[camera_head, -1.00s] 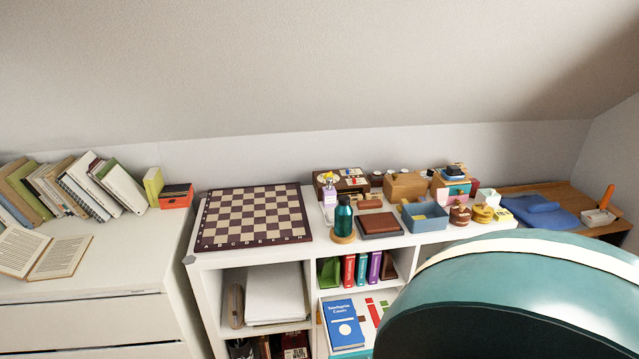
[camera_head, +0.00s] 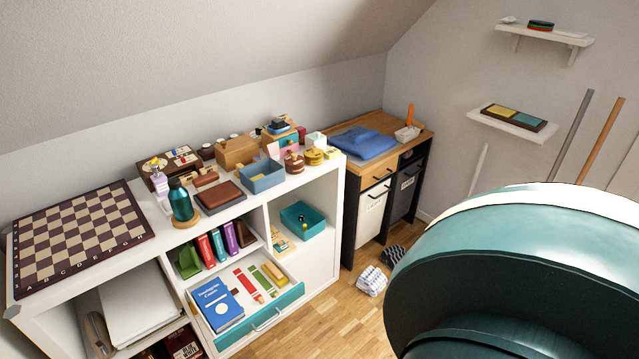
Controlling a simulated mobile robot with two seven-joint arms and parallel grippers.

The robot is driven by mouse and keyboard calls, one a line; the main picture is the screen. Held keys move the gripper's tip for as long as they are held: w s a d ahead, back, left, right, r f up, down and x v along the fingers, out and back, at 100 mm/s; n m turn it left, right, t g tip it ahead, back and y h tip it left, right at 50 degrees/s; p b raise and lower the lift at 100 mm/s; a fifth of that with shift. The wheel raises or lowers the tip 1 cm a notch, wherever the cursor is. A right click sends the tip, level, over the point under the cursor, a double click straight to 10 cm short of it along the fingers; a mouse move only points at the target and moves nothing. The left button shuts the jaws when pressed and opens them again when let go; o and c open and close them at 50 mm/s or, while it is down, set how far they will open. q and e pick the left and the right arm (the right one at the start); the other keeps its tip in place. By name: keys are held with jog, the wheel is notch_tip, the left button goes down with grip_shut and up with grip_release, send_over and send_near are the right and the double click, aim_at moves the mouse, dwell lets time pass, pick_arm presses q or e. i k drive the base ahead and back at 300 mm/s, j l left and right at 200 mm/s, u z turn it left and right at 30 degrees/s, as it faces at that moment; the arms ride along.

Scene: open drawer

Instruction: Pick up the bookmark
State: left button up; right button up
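An open drawer with a teal front (camera_head: 262,322) juts from the white shelf unit at the lower middle. In it lie a blue book (camera_head: 217,304), a flat red strip (camera_head: 248,284) and a flat green strip (camera_head: 263,279). Either strip could be the bookmark; at this size I cannot tell which. A small yellow item (camera_head: 273,273) lies at the drawer's right end. Neither of my grippers shows in the head view. A large teal rounded part at the lower right hides the floor behind it.
The white unit's top holds a chessboard (camera_head: 78,236), a green bottle (camera_head: 180,201), a blue bin (camera_head: 262,176) and several small boxes. A wooden-topped cabinet (camera_head: 400,143) stands right of it. Cloth items (camera_head: 371,281) lie on the wooden floor. Floor before the drawer is clear.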

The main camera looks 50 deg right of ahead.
aim_at(262, 281)
jog(key=z, duration=1.1)
